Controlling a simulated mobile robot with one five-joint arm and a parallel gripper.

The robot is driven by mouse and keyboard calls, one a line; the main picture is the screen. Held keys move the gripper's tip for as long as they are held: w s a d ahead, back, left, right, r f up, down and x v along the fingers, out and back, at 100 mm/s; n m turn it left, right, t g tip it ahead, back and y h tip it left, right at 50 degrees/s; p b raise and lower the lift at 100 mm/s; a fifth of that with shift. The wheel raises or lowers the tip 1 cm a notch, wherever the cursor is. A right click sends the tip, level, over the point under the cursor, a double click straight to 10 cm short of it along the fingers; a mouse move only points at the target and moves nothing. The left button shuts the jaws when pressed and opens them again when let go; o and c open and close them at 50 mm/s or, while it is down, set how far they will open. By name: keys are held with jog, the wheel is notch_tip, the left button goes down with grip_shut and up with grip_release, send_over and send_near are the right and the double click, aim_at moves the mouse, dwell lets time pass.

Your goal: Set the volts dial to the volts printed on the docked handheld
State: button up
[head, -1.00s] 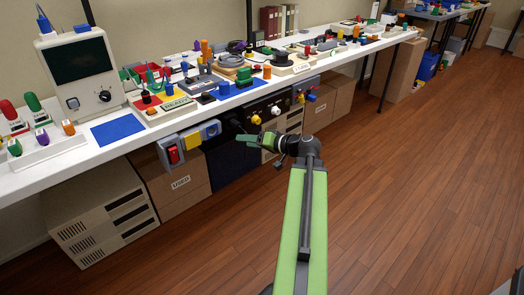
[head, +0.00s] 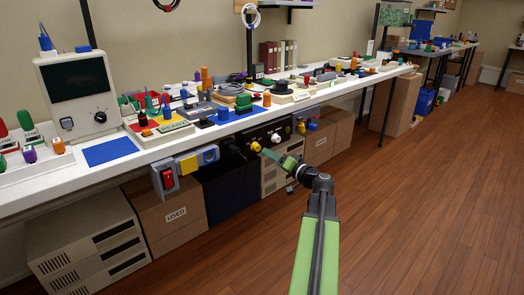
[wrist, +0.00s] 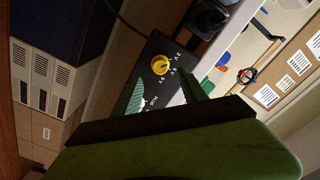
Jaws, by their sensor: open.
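A yellow dial (head: 255,147) sits on a black panel (head: 266,136) under the bench's front edge, with a white knob (head: 275,138) to its right. In the wrist view the yellow dial (wrist: 160,65) has small white markings beside it, too small to read surely. My gripper (head: 268,155) is open in front of the panel, close to the yellow dial. In the wrist view the open green fingers (wrist: 161,77) point toward the dial, which lies just beyond and between their tips, apparently untouched. I cannot pick out the docked handheld or its print among the bench items.
The white bench (head: 150,155) is crowded with devices. Cardboard boxes (head: 168,212) and cream cabinets (head: 88,245) stand below. The wooden floor (head: 410,200) to the right is clear.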

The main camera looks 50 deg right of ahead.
aim_at(258, 149)
jog(key=w, duration=0.7)
jog(key=shift+d, duration=0.25)
